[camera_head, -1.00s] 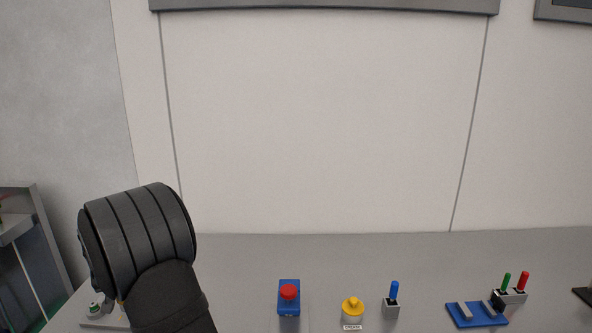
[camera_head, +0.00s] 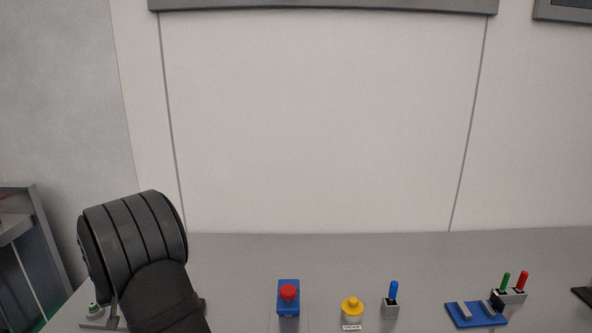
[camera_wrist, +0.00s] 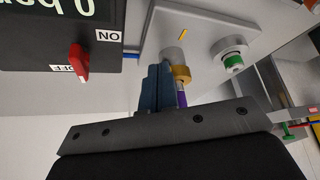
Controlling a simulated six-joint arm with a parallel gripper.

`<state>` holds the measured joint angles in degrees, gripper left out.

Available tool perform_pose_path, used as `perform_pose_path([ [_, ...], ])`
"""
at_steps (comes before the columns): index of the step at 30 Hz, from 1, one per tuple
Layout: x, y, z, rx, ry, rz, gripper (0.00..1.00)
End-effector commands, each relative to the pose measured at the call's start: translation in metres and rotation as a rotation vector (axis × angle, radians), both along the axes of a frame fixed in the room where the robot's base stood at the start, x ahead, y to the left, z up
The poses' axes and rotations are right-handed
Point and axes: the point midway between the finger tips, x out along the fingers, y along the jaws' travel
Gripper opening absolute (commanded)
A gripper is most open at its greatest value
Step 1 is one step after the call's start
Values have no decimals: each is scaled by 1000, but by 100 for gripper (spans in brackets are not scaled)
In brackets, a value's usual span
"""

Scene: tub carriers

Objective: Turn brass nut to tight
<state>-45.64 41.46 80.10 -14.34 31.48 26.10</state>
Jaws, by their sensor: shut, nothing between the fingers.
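The brass nut (camera_wrist: 181,75) shows in the wrist view as a gold ring below a grey cylinder on a light plate. A purple piece (camera_wrist: 182,99) shows beneath it. A yellow line mark (camera_wrist: 183,34) is on the plate near the cylinder. My gripper (camera_wrist: 158,72) has its blue fingers shut and empty, immediately left of the nut in the picture. I cannot tell whether they touch it. In the head view my arm hides the nut and the fingers.
A green-centred round fitting (camera_wrist: 231,56) sits on the same plate, right of the nut. A dark box with a red ON/OFF switch (camera_wrist: 79,62) is at the left. On the bench stand a red button box (camera_head: 288,297), a yellow knob (camera_head: 352,308) and a blue lever (camera_head: 393,293).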

Motion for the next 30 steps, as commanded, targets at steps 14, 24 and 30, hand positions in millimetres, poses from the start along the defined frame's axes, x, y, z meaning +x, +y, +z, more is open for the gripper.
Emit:
perform_pose_path([
  [14,3,4,0,1,-1,0,0],
  [24,0,6,0,1,-1,1,0],
  [30,-4,10,0,1,0,0,0],
])
